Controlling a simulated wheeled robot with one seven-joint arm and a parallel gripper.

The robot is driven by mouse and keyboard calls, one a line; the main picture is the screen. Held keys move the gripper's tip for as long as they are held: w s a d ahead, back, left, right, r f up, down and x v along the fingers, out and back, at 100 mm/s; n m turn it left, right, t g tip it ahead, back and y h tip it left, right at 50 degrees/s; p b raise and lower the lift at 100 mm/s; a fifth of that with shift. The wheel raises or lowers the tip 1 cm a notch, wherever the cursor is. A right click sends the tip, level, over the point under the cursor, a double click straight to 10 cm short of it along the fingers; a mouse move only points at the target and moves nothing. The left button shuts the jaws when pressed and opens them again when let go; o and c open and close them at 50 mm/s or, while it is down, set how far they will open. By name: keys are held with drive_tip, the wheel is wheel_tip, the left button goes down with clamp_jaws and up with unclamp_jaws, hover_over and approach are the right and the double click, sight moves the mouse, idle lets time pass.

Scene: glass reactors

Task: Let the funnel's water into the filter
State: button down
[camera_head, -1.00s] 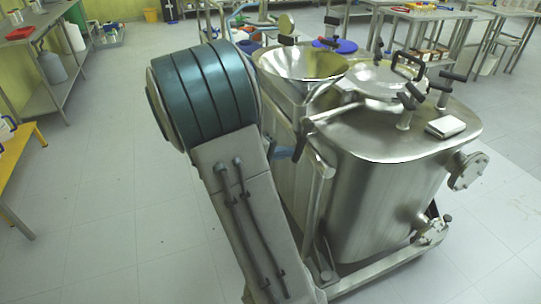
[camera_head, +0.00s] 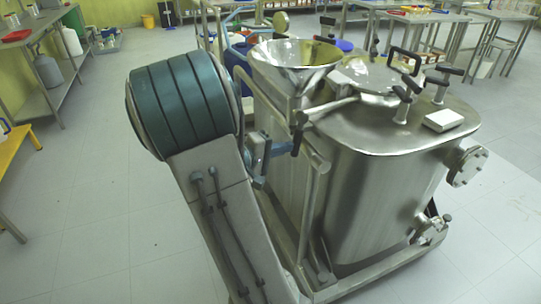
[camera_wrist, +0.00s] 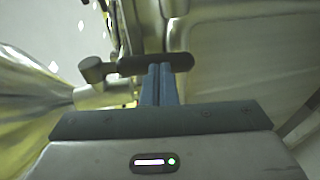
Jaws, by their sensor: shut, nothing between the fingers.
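The steel funnel (camera_head: 296,66) is a wide open cone at the left edge of the filter, a steel tank (camera_head: 375,190) with a lid on top. Whether the funnel holds water cannot be made out. A black valve handle (camera_head: 297,141) hangs below the funnel; in the wrist view the handle (camera_wrist: 180,62) lies crosswise, directly ahead of the fingertips. My gripper (camera_head: 286,145) is shut and empty, its blue fingers (camera_wrist: 160,70) together at the handle's edge. Whether they touch it cannot be told. The funnel wall (camera_wrist: 30,95) fills the wrist view's left side.
Black clamp knobs and a lid handle (camera_head: 404,60) stand on the tank top. A side flange (camera_head: 467,166) sticks out right. A blue drum (camera_head: 240,65) stands behind the funnel. Floor to the left is clear up to a yellow table (camera_head: 14,150).

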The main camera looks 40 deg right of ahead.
drive_tip(key=shift+s+d+f, duration=0.15)
drive_tip(key=shift+s+d, duration=0.1)
drive_tip(key=shift+d, duration=0.2)
drive_tip(key=shift+a, duration=0.1)
drive_tip(key=f+v, duration=0.2)
drive_tip(key=v, duration=1.2)
drive_tip(key=s+a+r+y+p, duration=0.5)
drive_tip(key=s+r+y+p, duration=0.3)
drive_tip(key=p, duration=0.4)
drive_tip(key=s+a+r+n+t+y+p, duration=0.1)
drive_tip(key=s+a+r+t+y+p, duration=0.2)
drive_tip(key=a+r+t+y+p, duration=0.2)
drive_tip(key=a+r+y+p, duration=0.3)
drive_tip(key=a+r+p, duration=0.2)
drive_tip(key=a+r, duration=0.2)
drive_tip(key=shift+a+r+n, duration=0.2)
drive_tip(key=shift+r+n, duration=0.2)
drive_tip(key=shift+r, duration=0.45)
drive_tip(key=c, duration=2.1)
unclamp_jaws()
drive_tip(key=shift+c, duration=0.2)
